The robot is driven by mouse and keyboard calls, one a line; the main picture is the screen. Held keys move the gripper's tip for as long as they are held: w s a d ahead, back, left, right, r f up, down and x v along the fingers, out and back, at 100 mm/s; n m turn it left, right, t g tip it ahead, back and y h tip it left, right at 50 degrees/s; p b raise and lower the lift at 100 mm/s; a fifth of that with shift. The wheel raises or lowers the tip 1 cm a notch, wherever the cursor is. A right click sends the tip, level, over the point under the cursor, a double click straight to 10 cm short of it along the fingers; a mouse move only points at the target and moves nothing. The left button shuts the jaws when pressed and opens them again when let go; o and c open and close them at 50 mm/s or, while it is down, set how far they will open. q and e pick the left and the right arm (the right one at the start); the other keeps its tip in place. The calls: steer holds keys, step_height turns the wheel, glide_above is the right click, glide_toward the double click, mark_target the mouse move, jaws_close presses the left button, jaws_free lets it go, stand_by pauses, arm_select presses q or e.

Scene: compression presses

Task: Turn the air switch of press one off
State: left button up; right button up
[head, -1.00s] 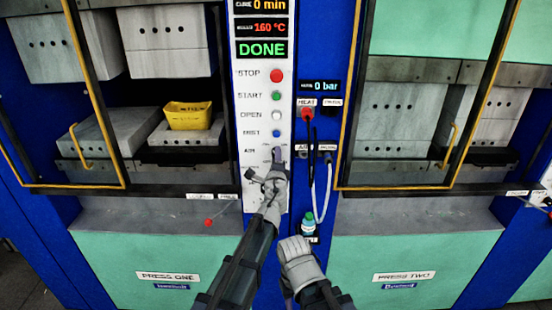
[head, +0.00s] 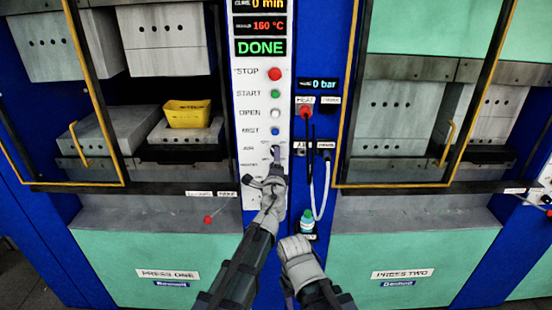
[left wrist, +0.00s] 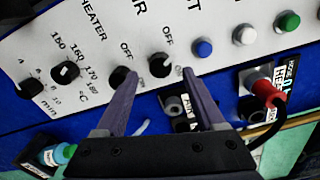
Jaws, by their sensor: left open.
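The air switch (left wrist: 160,65) is a small dark round knob on the white control panel (left wrist: 215,15), with OFF printed above it in the left wrist view. Its pointer direction is hard to read. My left gripper (left wrist: 161,76) is open, its fingertips on either side of the air switch, close to the panel. Whether they touch the knob cannot be told. The heater switch (left wrist: 122,77) sits just outside the left finger. In the head view my left gripper (head: 277,152) covers the air switch. My right gripper (head: 298,250) hangs lower right, its fingers unclear.
Press one (head: 130,255) stands left of the panel, with a yellow container (head: 190,114) inside. Press two (head: 440,260) stands right. The blue MIST button (left wrist: 203,47) is near the right finger. A red-ended hose (head: 306,112) and a bottle (head: 307,222) are right of the panel.

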arm_select(q)
steer(key=s, duration=0.4)
steer(key=shift+s, duration=0.15)
steer(key=shift+a, duration=0.1)
steer(key=s+a+f+n+g+y, duration=0.3)
steer(key=s+a+f+n+g, duration=0.15)
steer(key=a+n, duration=0.35)
steer(key=s+a+f+n+g+y, duration=0.3)
steer(key=a+f+n, duration=0.25)
steer(key=a, duration=0.45)
steer(key=s+a+f+n+g, duration=0.2)
steer(key=s+f+n+g, duration=0.2)
steer(key=s+f, duration=0.3)
steer(key=s+d+f+n+g+h, duration=0.2)
steer(key=s+g+h, duration=0.1)
steer(key=s, duration=0.3)
steer(key=s+d+f+n+g+h, duration=0.1)
steer(key=s+d+f+g+h, duration=0.2)
steer(key=s, duration=0.3)
steer(key=s+d+m+y, duration=0.1)
steer(key=s+d+m, duration=0.2)
steer(key=s+d, duration=0.3)
steer(key=d, duration=0.5)
steer(key=shift+f+g, duration=0.2)
steer(key=shift+g, duration=0.15)
